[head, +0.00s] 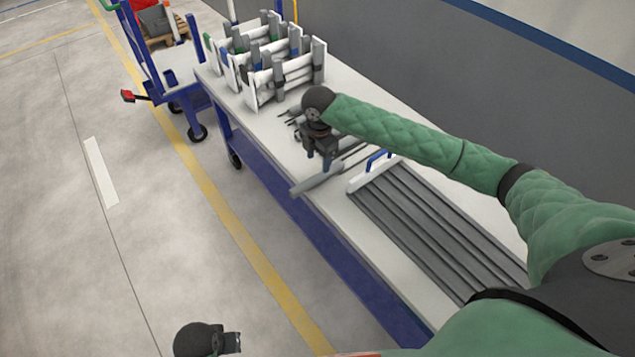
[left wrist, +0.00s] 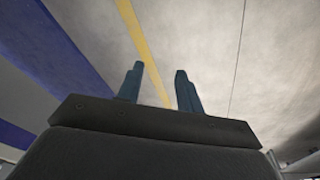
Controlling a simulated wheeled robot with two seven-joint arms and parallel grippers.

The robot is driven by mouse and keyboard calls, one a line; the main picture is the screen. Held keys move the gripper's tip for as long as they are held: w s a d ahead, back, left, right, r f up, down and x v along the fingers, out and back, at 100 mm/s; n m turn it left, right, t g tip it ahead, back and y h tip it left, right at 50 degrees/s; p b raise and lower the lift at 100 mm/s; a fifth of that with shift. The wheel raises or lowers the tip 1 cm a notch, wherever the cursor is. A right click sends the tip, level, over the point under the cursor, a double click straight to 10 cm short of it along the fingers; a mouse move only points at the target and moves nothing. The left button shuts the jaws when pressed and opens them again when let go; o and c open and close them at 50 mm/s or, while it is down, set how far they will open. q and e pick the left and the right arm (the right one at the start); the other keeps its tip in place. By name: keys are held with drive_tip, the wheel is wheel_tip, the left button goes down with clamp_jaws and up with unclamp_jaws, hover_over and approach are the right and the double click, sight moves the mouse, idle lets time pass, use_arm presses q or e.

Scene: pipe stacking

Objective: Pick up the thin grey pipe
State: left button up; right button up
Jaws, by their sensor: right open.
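Several thin grey pipes (head: 354,153) lie on the white table around my right gripper, partly hidden behind it. A thicker, light grey piece (head: 316,181) lies just below the right gripper's fingers, close to the table's front edge. My right gripper (head: 319,166) points down over the table, open. In this view I cannot tell whether its fingers touch the grey piece. My left gripper (head: 232,343) is low over the floor at the bottom edge. In the left wrist view its two fingers (left wrist: 157,85) stand apart with nothing between them.
A white rack (head: 262,91) with several pipe pieces stands at the table's far end. Several long grey pipes (head: 430,235) lie side by side nearer me, by a white holder with a blue handle (head: 376,160). A blue cart (head: 160,85) stands beyond the table.

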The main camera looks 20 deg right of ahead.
sight(318, 175)
drive_tip(key=shift+w+f, duration=0.1)
drive_tip(key=shift+f, duration=0.05)
drive_tip(key=shift+s+d+f, duration=0.1)
drive_tip(key=shift+s+f, duration=0.1)
drive_tip(key=shift+f, duration=0.05)
drive_tip(key=shift+s+f, duration=0.1)
drive_tip(key=shift+f, duration=0.25)
drive_tip(key=shift+w+f+p, duration=0.2)
drive_tip(key=shift+f+p, duration=0.2)
drive_tip(key=shift+f, duration=0.3)
use_arm(q)
wheel_tip(318, 175, down, 10)
drive_tip(key=p, duration=0.1)
drive_tip(key=shift+s+a+f+p, duration=0.25)
drive_tip(key=shift+p, duration=0.1)
use_arm(e)
drive_tip(key=f, duration=0.5)
drive_tip(key=shift+a, duration=0.2)
drive_tip(key=c, duration=1)
